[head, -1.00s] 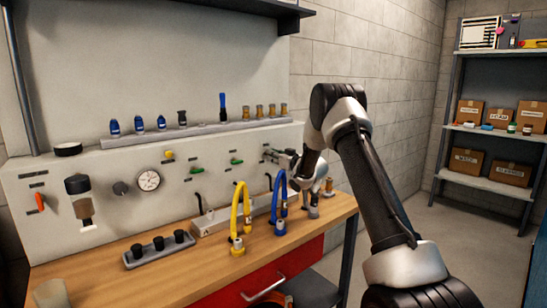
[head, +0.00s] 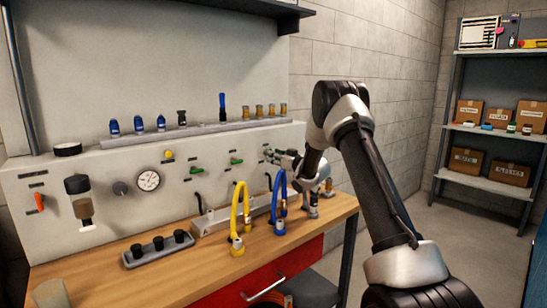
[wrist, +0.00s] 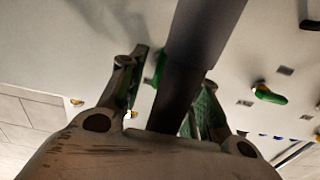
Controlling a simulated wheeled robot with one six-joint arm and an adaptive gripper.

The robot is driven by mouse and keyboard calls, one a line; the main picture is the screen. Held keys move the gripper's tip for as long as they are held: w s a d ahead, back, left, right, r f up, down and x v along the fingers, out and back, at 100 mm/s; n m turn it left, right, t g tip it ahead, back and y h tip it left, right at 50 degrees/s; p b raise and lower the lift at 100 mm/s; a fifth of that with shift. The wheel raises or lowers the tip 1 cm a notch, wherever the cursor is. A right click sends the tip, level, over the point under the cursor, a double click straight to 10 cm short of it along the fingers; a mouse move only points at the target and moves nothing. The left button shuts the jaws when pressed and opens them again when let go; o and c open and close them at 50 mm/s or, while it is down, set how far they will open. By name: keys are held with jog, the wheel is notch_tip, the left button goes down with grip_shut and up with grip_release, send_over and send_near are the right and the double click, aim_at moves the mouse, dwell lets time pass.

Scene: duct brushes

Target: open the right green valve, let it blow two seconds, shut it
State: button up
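The right green valve (head: 268,150) is on the wall panel, partly hidden by my gripper. My gripper (head: 279,155) is at the panel close in front of it. In the wrist view, the two fingers of my gripper (wrist: 165,95) stand apart, with green on their inner faces. A small green part (wrist: 157,68) shows near the left finger, probably the valve handle. A dark bar (wrist: 200,45) passes between the fingers and hides much there. I cannot tell whether the fingers touch the handle, or how the handle is turned.
Two other green valves (head: 196,170) (head: 237,161) sit left on the panel. A dark tray (head: 158,256) holds black plugs at the front.

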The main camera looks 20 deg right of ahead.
jog(key=v, duration=1)
jog(key=shift+s, duration=0.35)
jog(key=shift+d, duration=0.1)
jog(key=s+r+m+g+h, duration=0.2)
jog(key=s+r+g+h, duration=0.15)
jog(key=s+r, duration=0.45)
jog(key=s+r+m+g+h, duration=0.15)
jog(key=s+r+h, duration=0.25)
jog(key=s, duration=0.8)
jog(key=s+a+f+g, duration=0.1)
jog(key=s+a+g, duration=0.1)
jog(key=s, duration=0.8)
jog(key=s+a+f+g+y, duration=0.1)
jog(key=s+a+f+g, duration=0.1)
jog(key=s, duration=0.9)
jog(key=s+a+f+g, duration=0.2)
jog(key=s+g, duration=0.1)
jog(key=s, duration=0.8)
jog(key=shift+g, duration=0.4)
